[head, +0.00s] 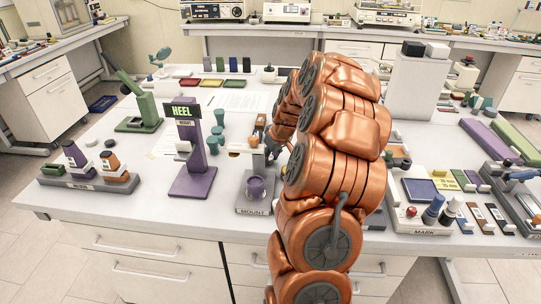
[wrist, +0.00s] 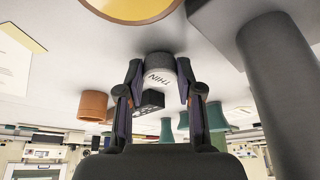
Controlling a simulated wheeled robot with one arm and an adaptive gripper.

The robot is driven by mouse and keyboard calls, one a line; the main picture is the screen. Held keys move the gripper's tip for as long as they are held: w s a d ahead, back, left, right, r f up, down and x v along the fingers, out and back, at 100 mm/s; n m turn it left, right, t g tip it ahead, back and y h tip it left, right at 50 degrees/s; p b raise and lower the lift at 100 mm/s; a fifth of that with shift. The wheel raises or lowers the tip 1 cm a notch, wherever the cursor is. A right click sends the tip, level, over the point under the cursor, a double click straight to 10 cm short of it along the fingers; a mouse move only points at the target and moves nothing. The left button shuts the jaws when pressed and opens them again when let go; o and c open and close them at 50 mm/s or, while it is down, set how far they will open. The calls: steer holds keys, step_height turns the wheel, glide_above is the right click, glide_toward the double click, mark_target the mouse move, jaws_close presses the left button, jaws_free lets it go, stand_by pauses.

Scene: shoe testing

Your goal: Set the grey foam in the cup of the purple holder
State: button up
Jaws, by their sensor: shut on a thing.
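The purple cup (head: 256,187) stands on a grey base marked MOUNT, near the front edge of the table. My gripper (head: 268,148) is behind and above that cup in the head view, largely hidden by my copper arm. In the wrist view my gripper (wrist: 158,80) is shut on a short grey cylinder (wrist: 158,66), the grey foam. The foam has a light side with the word THIN, upside down in the picture. It is held apart from the purple cup.
A tall purple stand (head: 189,160) with a HEEL display is left of the mount. Green pieces (head: 217,130) stand behind. A grey rack (head: 88,180) with bottles is at the left, and a MARK station (head: 430,210) at the right. A thick grey post (wrist: 275,90) rises beside my gripper.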

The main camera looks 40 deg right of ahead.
steer(key=shift+f, duration=0.2)
steer(key=shift+f, duration=0.2)
steer(key=o, duration=0.7)
steer(key=shift+r, duration=0.1)
